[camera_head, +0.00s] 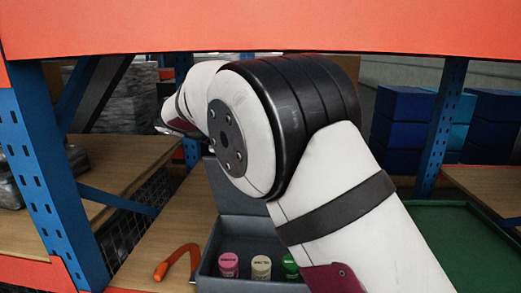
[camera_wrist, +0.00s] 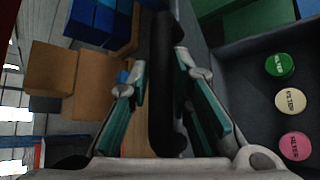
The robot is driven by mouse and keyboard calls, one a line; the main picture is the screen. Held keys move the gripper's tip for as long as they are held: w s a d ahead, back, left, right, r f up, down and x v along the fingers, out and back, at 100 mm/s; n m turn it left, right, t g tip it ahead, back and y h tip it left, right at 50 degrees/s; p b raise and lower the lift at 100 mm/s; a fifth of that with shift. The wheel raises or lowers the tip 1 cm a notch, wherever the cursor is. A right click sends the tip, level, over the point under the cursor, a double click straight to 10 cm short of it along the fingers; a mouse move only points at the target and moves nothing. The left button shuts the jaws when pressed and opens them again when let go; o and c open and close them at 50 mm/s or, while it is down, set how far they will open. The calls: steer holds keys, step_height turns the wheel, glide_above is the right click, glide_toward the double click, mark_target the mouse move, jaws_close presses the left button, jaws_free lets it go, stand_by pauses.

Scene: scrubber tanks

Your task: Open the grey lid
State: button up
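The grey box (camera_head: 235,229) stands on the wooden shelf in the head view, with its inside showing. Its grey lid (camera_head: 212,181) stands up at the back of the box, mostly hidden behind my arm. In the wrist view, the lid (camera_wrist: 165,90) appears edge-on as a dark upright bar between the fingers of my gripper (camera_wrist: 161,68). The teal-padded fingers are spread, with a visible gap on the left of the bar. I cannot tell whether the right finger touches it.
Pink (camera_head: 228,264), cream (camera_head: 261,267) and green (camera_head: 290,265) round-topped containers stand in the box. An orange curved object (camera_head: 176,260) lies left of it. A green tray (camera_head: 465,240) is at the right. Blue posts (camera_head: 45,170) and an orange beam (camera_head: 260,28) frame the shelf.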

steer(key=shift+o, duration=0.8)
steer(key=v, duration=1.2)
